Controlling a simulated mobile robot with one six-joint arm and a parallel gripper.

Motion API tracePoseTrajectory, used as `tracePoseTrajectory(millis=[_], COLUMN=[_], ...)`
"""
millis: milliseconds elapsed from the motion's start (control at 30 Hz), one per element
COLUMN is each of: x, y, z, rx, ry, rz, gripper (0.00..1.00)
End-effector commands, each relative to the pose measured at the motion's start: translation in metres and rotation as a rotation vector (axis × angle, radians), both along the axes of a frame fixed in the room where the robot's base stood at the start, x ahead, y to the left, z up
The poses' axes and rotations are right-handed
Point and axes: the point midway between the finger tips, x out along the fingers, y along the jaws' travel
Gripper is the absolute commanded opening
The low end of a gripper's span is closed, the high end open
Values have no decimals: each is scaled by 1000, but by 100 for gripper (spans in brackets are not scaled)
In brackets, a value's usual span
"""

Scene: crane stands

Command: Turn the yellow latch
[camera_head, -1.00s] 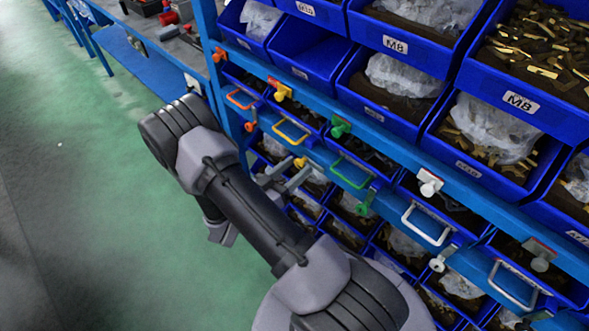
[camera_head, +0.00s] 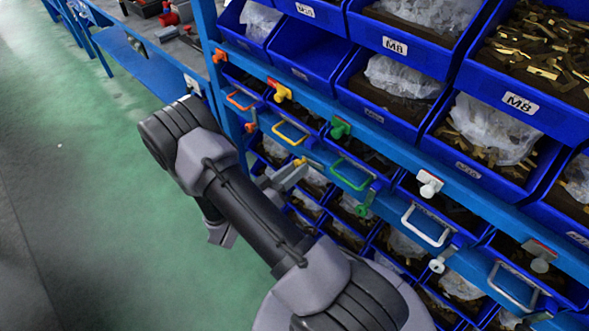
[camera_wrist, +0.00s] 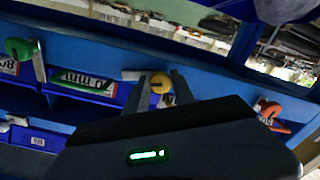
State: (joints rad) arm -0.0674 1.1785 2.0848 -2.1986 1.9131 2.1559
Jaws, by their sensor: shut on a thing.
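The yellow latch is a small rounded knob (camera_head: 299,161) below the yellow drawer handle (camera_head: 290,133) on the blue rack. In the wrist view the yellow knob (camera_wrist: 160,83) shows between the tips of my two fingers. My gripper (camera_head: 292,173) is at this lower knob, with its fingers drawn close together and shut on it. The wrist view shows both fingers of my gripper (camera_wrist: 161,90) pointing at the rack front. Another yellow latch piece (camera_head: 281,92) sits on the rail above the handle. My fingers partly hide the lower knob's mount.
Orange latches (camera_head: 250,127) are to the left and green latches (camera_head: 362,209) to the right. White latches (camera_head: 429,183) are farther right. Blue bins (camera_head: 315,55) fill the shelves above. Green floor (camera_head: 95,200) lies open on the left.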

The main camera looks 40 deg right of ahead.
Motion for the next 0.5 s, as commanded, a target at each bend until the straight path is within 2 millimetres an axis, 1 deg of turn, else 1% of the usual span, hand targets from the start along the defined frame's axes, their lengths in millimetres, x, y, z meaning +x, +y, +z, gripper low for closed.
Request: tracePoseTrajectory(millis=[500], x=[-2], y=[0], z=[1], rx=[-37], ry=[487], rz=[0], gripper=[0])
